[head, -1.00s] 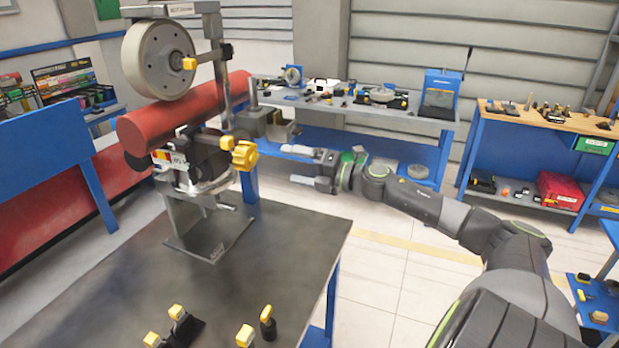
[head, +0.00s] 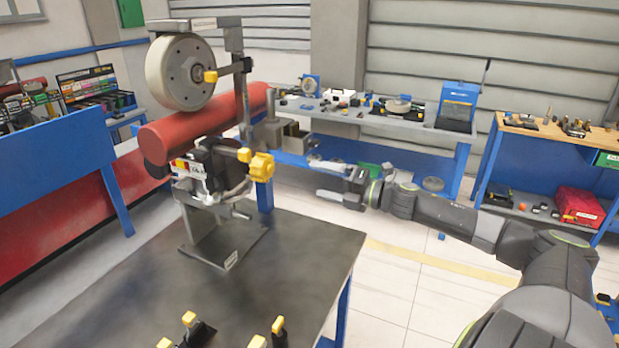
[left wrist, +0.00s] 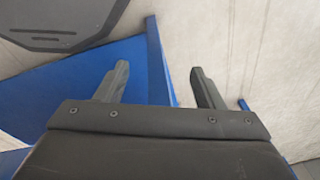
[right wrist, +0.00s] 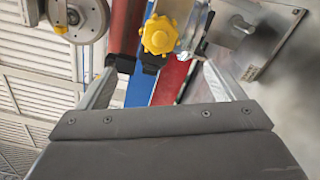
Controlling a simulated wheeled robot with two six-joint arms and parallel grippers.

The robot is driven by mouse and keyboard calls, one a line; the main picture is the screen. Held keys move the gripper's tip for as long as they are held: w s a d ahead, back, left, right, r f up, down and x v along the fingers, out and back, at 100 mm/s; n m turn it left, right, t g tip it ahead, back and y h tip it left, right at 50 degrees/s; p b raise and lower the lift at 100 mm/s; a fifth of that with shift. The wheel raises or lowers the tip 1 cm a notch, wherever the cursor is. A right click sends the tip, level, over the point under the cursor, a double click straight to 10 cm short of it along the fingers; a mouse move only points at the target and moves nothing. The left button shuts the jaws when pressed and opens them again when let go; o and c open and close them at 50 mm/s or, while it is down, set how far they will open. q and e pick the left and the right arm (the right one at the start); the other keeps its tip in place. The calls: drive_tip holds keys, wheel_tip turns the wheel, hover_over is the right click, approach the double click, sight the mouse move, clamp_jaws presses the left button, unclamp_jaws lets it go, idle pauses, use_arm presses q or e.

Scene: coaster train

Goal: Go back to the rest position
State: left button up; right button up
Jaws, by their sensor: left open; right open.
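My right gripper (head: 324,180) is open and empty in the head view. It hangs in the air to the right of the coaster assembly, beyond the dark table's right edge. In the right wrist view its two fingers (right wrist: 160,82) stand apart, with the yellow knob (right wrist: 158,36) seen beyond them and not held. My left gripper (left wrist: 160,85) shows only in the left wrist view, open and empty, above blue panels and a pale floor. The assembly has a grey wheel (head: 180,72), a red tube (head: 205,125) and a yellow knob (head: 261,167).
The dark table (head: 300,255) carries the assembly's stand and several yellow-tipped clamps (head: 190,319) at its front. A back bench (head: 340,112) with tools stands behind my right gripper. A wooden-topped bench (head: 545,128) is at the right. Open floor (head: 400,290) lies between.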

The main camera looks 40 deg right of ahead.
drive_tip(key=s+d+f+m+g+h+b, duration=0.1)
drive_tip(key=s+d+f+m+h, duration=0.3)
drive_tip(key=f, duration=0.7)
drive_tip(key=s+d+f+m+g+h+b, duration=0.1)
drive_tip(key=d+f+m+h, duration=0.3)
drive_tip(key=f, duration=0.7)
drive_tip(key=s+d+f+m+h+b, duration=0.1)
drive_tip(key=s+d+f+m+b, duration=0.15)
drive_tip(key=f+m, duration=0.55)
drive_tip(key=s+a+f+m+g+h, duration=0.15)
drive_tip(key=s+f, duration=0.25)
drive_tip(key=f, duration=0.4)
drive_tip(key=s+a+f+m+g, duration=0.15)
drive_tip(key=s+f, duration=0.25)
drive_tip(key=f, duration=0.4)
drive_tip(key=s+a+f+m+g, duration=0.1)
drive_tip(key=s+a+f+g, duration=0.1)
drive_tip(key=s+f, duration=0.45)
drive_tip(key=s+a+f+m+g+y+b, duration=0.2)
drive_tip(key=s+a+f+m+g, duration=0.5)
drive_tip(key=s+a+f, duration=1.5)
drive_tip(key=s+a+g+b, duration=0.1)
drive_tip(key=s+a, duration=0.1)
drive_tip(key=a, duration=0.1)
drive_tip(key=shift+a+f+y+b, duration=0.15)
drive_tip(key=shift+f+y+b, duration=0.15)
drive_tip(key=shift+f+y, duration=0.05)
